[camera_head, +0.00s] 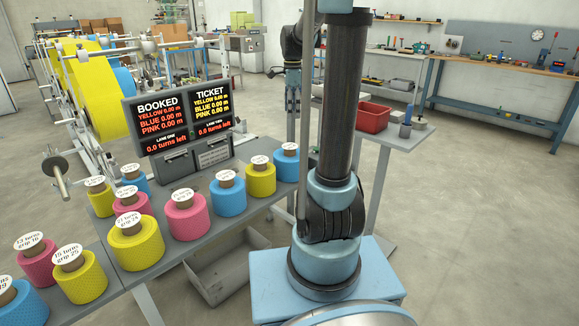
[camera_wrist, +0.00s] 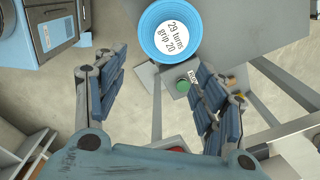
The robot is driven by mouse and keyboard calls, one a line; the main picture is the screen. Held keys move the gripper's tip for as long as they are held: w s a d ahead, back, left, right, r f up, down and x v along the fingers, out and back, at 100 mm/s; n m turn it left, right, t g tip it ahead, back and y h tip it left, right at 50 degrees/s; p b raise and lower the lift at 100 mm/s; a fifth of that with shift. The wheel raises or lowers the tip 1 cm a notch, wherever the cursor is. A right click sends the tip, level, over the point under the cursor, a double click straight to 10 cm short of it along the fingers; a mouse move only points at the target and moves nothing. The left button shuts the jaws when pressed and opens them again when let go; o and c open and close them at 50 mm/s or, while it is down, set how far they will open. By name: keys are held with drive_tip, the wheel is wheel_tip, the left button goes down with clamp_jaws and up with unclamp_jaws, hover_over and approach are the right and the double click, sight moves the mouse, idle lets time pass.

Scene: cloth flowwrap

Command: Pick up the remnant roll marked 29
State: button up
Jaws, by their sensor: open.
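The blue remnant roll (camera_wrist: 163,47) with the white label "29 turns grip 20" shows at the top of the wrist view, seen from above. It seems to be the blue roll (camera_head: 287,169) at the far right end of the bench row in the head view, where its label is too small to read. My gripper (camera_wrist: 152,88) is open and empty, its two padded fingers spread below the roll in the wrist picture, apart from it. In the head view my gripper (camera_head: 292,100) hangs beyond the roll, partly hidden by my arm.
Several yellow, pink and blue rolls line the bench (camera_head: 160,265), with a yellow roll (camera_head: 261,182) close beside the blue one. The display console (camera_head: 183,125) stands behind them. A side stand with a red bin (camera_head: 372,117) is to the right.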

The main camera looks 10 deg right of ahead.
drive_tip(key=w+m, duration=0.1)
drive_tip(key=w, duration=0.1)
approach(290, 146)
drive_tip(key=f, duration=0.5)
drive_tip(key=shift+s+d+f, duration=0.2)
drive_tip(key=shift+d, duration=0.05)
drive_tip(key=shift+w+a+f, duration=0.1)
drive_tip(key=shift+w+f, duration=0.05)
drive_tip(key=shift+f, duration=1.15)
drive_tip(key=shift+w+a+f, duration=0.1)
drive_tip(key=shift+w+f, duration=0.05)
drive_tip(key=shift+f, duration=1.1)
clamp_jaws()
